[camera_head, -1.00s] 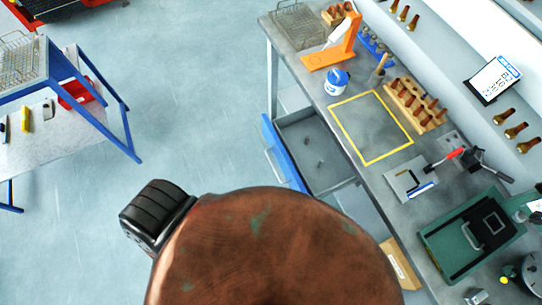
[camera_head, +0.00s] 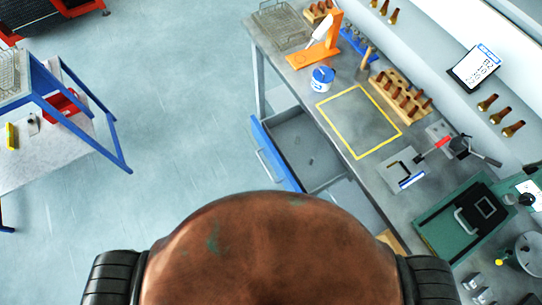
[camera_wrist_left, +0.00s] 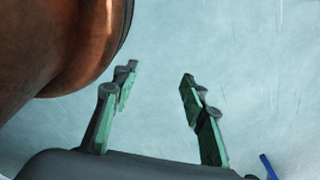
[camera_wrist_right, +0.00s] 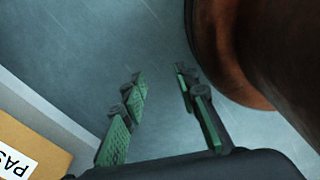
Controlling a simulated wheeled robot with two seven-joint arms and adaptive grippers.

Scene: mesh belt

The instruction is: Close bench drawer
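The bench drawer (camera_head: 273,154) is pulled out from under the grey workbench (camera_head: 388,181), with its blue front facing left and a handle on it. Its grey inside shows a few small dark items. In the left wrist view my left gripper (camera_wrist_left: 158,84) is open and empty over bare floor. In the right wrist view my right gripper (camera_wrist_right: 160,84) is open and empty above the floor. Neither gripper shows in the head view, and neither touches the drawer.
On the bench are an orange stand (camera_head: 316,52), a blue-and-white container (camera_head: 322,78), a wooden rack (camera_head: 402,97) and a green machine (camera_head: 466,222). A blue-framed table (camera_head: 62,146) stands at left. A cardboard box (camera_wrist_right: 30,150) is beside my right gripper. Floor between is clear.

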